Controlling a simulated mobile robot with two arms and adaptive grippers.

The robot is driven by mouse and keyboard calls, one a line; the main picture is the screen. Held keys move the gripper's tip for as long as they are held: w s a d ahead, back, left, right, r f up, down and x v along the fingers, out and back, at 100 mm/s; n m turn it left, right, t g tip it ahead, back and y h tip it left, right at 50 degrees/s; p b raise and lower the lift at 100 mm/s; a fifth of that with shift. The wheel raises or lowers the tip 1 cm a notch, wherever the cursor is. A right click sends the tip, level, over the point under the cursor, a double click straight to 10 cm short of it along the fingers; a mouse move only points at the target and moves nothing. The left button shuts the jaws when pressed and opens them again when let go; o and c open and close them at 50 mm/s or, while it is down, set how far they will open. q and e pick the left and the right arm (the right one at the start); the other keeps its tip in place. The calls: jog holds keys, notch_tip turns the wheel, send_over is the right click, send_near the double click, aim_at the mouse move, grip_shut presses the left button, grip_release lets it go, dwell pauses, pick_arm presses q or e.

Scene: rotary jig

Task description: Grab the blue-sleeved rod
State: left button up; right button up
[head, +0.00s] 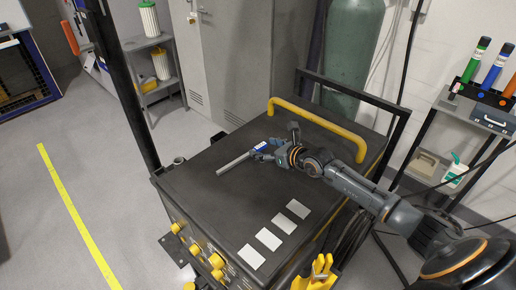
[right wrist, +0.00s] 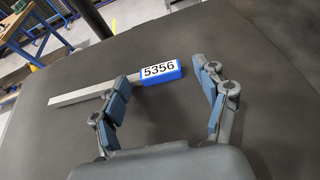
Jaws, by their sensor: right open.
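The blue-sleeved rod (head: 234,164) is a grey bar lying flat on the dark top of the rotary jig cabinet. Its blue sleeve has a white label reading 5356. In the right wrist view the blue sleeve (right wrist: 174,70) shows between my finger tips, and the grey bar runs off to the left behind the left finger. My right gripper (head: 270,151) is open and empty at the sleeve end. It also shows in the right wrist view (right wrist: 160,82), its fingers apart on either side of the sleeve. Contact cannot be told.
Several white cards (head: 268,239) lie along the near right of the dark top (head: 210,200). A yellow handle rail (head: 316,125) borders the back and right. A small cylinder (head: 179,160) stands at the left corner. Colored tubes (head: 477,59) stand on a shelf at right.

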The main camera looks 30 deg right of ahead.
jog(key=c, duration=1)
jog(key=shift+c, duration=0.2)
jog(key=shift+r, duration=0.1)
